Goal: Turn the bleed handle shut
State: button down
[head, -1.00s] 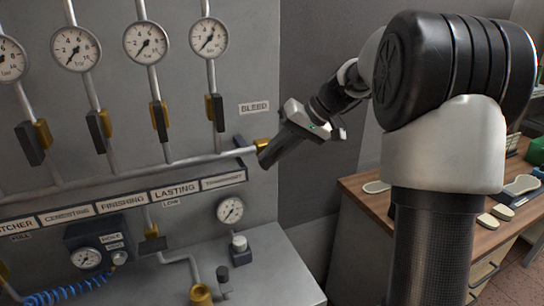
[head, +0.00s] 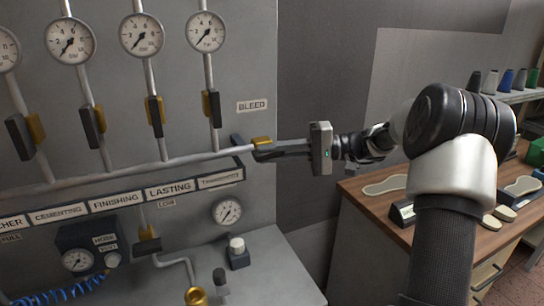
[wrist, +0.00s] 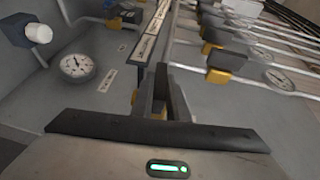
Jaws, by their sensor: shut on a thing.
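The bleed valve's brass body (head: 262,141) sits at the right end of the horizontal pipe, below the BLEED label (head: 252,106). My gripper (head: 268,151) reaches it from the right, its fingers lying nearly level. It is shut on the dark bleed handle, which is mostly hidden between the fingers in the head view. In the wrist view the dark handle (wrist: 161,84) stands between the fingers, with brass showing beside it. I cannot tell the handle's exact angle.
Several other valves with dark handles (head: 155,110) stand on the vertical pipes to the left, with gauges (head: 205,32) above. A label rail (head: 170,190) runs just below the pipe. A wooden bench (head: 375,212) with shoe-shaped pieces is at the right.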

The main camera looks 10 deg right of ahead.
jog(key=shift+y, duration=0.5)
jog(key=shift+m, duration=0.3)
jog(key=c, duration=1.7)
grip_release()
jog(key=s+d, duration=0.1)
jog(key=d, duration=0.4)
jog(key=s+d, duration=0.1)
jog(key=d, duration=0.5)
jog(key=s+d+b, duration=0.1)
jog(key=d, duration=0.5)
jog(key=shift+s+f, duration=0.15)
jog(key=shift+s, duration=0.05)
